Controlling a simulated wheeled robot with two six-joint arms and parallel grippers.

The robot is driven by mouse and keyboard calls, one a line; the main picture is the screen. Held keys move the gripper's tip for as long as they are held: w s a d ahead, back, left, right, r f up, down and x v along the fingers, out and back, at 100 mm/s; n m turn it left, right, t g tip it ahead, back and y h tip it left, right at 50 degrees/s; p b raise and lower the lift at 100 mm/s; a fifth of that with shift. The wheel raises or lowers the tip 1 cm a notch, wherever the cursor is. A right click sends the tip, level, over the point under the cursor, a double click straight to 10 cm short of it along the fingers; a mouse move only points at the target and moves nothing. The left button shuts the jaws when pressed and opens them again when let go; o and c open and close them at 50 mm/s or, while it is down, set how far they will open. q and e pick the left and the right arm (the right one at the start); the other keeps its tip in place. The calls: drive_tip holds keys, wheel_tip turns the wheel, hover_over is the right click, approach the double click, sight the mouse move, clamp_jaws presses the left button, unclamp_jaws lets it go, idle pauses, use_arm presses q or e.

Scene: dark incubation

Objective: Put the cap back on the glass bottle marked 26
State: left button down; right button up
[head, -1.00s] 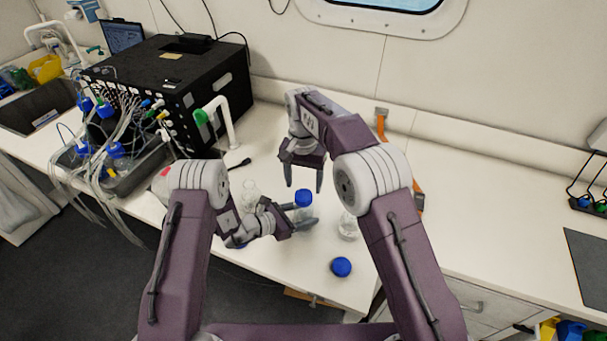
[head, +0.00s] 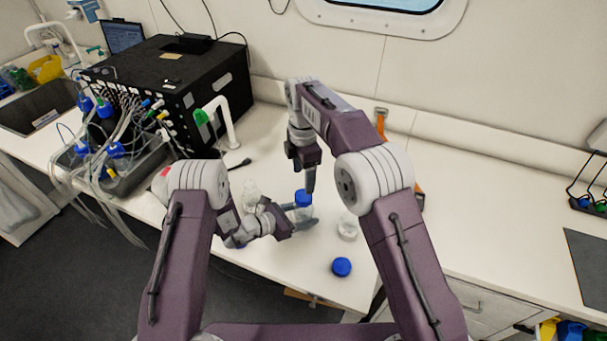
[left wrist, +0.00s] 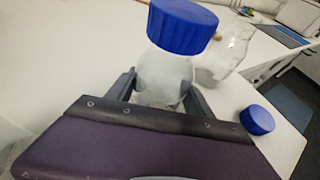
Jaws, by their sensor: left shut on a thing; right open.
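My left gripper (head: 303,219) is shut around a clear glass bottle (left wrist: 165,78), which stands upright on the counter. A blue cap (head: 304,197) sits on its neck; it also shows in the left wrist view (left wrist: 183,26). I cannot read a number on any bottle. My right gripper (head: 311,184) is open, pointing down just above or beside that cap; I cannot tell whether it touches. A loose blue cap (head: 341,267) lies near the counter's front edge. An uncapped glass bottle (head: 347,228) stands right of the held one, another (head: 252,193) to the left.
A blue thing (head: 239,245), mostly hidden by my left wrist, lies at the front left. The counter (head: 480,215) at right is largely clear.

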sight(303, 195)
drive_tip(key=shift+f, duration=4.05)
clamp_jaws()
drive_tip(key=m, duration=0.5)
drive_tip(key=shift+m, duration=0.4)
drive_tip(key=m, duration=0.6)
drive_tip(key=shift+m, duration=0.3)
drive_tip(key=m, duration=1.2)
drive_tip(key=shift+o, duration=0.4)
unclamp_jaws()
